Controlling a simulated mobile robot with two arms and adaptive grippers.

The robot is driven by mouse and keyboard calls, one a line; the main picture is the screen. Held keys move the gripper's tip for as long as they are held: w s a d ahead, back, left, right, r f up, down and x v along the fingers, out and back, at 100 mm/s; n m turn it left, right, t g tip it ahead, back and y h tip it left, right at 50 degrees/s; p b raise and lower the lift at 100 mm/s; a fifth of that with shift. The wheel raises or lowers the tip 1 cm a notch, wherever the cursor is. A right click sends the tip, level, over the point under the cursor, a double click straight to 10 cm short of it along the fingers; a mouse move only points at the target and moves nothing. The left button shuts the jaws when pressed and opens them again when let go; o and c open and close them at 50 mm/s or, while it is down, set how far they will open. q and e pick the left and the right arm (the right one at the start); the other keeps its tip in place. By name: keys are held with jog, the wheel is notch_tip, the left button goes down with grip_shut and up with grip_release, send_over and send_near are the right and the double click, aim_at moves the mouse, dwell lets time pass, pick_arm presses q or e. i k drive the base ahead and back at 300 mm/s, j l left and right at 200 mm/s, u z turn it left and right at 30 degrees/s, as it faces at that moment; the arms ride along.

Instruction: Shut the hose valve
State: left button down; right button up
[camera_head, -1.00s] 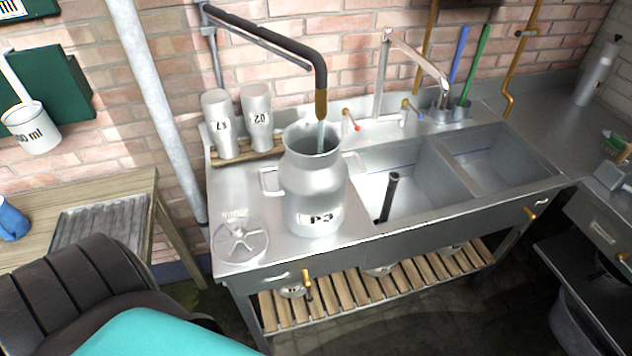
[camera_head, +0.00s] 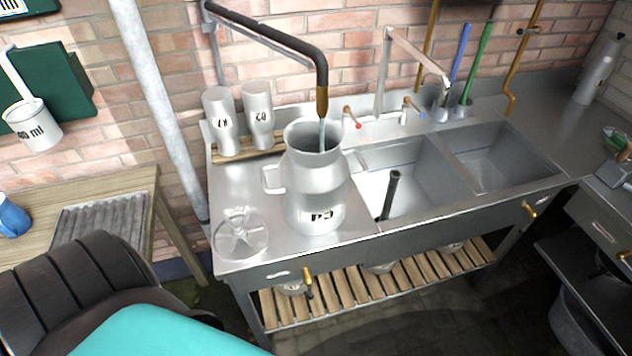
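A dark hose pipe (camera_head: 275,38) comes off the brick wall and bends down to a brass nozzle (camera_head: 322,102). A thin pale stream, which looks like water, runs from the nozzle into the open mouth of a metal churn (camera_head: 316,190). The churn stands upright on the steel counter. Brass levers show on the sink unit's front, one at the left (camera_head: 308,279) and one at the right (camera_head: 530,210). Two small taps, one with a red tip (camera_head: 351,117) and one with a blue tip (camera_head: 413,107), stand behind the basins. I cannot tell which one is the hose valve. Neither gripper is in view.
A lid (camera_head: 240,235) lies left of the churn. Two metal cups (camera_head: 219,120) stand behind it on a wooden rack. A dark upright pipe (camera_head: 390,194) stands in the left basin (camera_head: 425,165). A grey post (camera_head: 158,105) rises left of the sink. A wooden table (camera_head: 140,190) is at the left.

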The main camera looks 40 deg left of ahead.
aim_at(307, 279)
jog(key=u, duration=1.15)
